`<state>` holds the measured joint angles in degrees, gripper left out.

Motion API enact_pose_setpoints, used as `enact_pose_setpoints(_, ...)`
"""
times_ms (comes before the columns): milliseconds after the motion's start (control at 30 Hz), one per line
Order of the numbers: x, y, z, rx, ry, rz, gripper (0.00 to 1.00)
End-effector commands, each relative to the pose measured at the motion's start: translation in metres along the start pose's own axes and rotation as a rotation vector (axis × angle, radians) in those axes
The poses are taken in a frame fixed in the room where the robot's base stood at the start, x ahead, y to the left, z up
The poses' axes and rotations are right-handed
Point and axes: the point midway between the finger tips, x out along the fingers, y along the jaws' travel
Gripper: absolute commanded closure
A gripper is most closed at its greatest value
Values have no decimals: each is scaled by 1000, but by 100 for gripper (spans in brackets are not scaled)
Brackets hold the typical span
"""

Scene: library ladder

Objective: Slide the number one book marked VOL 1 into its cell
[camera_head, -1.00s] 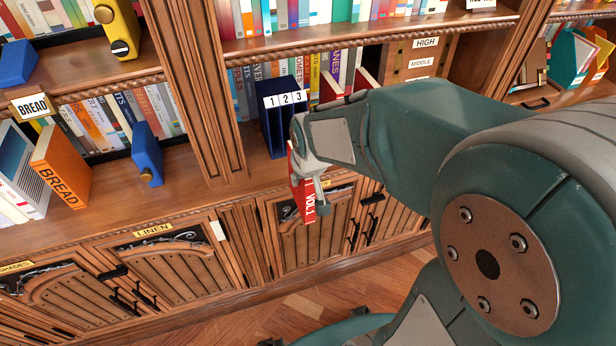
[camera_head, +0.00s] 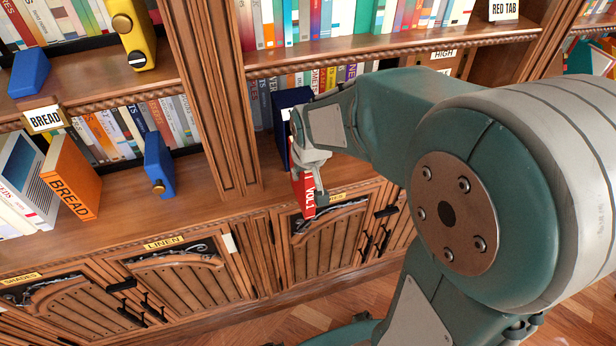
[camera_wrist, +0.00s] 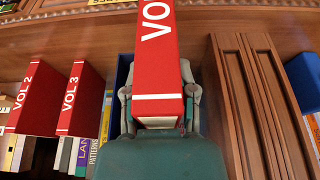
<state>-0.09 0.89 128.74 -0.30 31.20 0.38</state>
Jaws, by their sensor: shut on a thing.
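The red book marked VOL 1 (camera_head: 307,198) is in my gripper (camera_head: 311,168), below and in front of the blue divided holder (camera_head: 282,103) on the shelf. In the wrist view the book (camera_wrist: 157,50) sits between the two fingers (camera_wrist: 158,100), with its red spine and white lettering showing. A strip of blue (camera_wrist: 125,72) shows beside it there. My arm hides most of the holder's front and its cell numbers. I cannot tell whether any of the book is inside a cell.
Red books VOL 2 (camera_wrist: 35,98) and VOL 3 (camera_wrist: 80,98) stand left in the wrist view. A wooden upright (camera_head: 215,90) stands left of the holder. Books fill the shelf above (camera_head: 350,55). Cabinet doors (camera_head: 335,240) lie below the shelf edge.

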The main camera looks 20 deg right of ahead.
Motion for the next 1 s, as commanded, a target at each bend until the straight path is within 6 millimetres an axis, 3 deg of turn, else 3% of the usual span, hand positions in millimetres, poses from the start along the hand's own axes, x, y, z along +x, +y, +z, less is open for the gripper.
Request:
enact_pose_setpoints(400, 9, 0, -28, 1, 2, 0, 100)
enact_pose_setpoints(1000, 10, 0, -30, 1, 2, 0, 100)
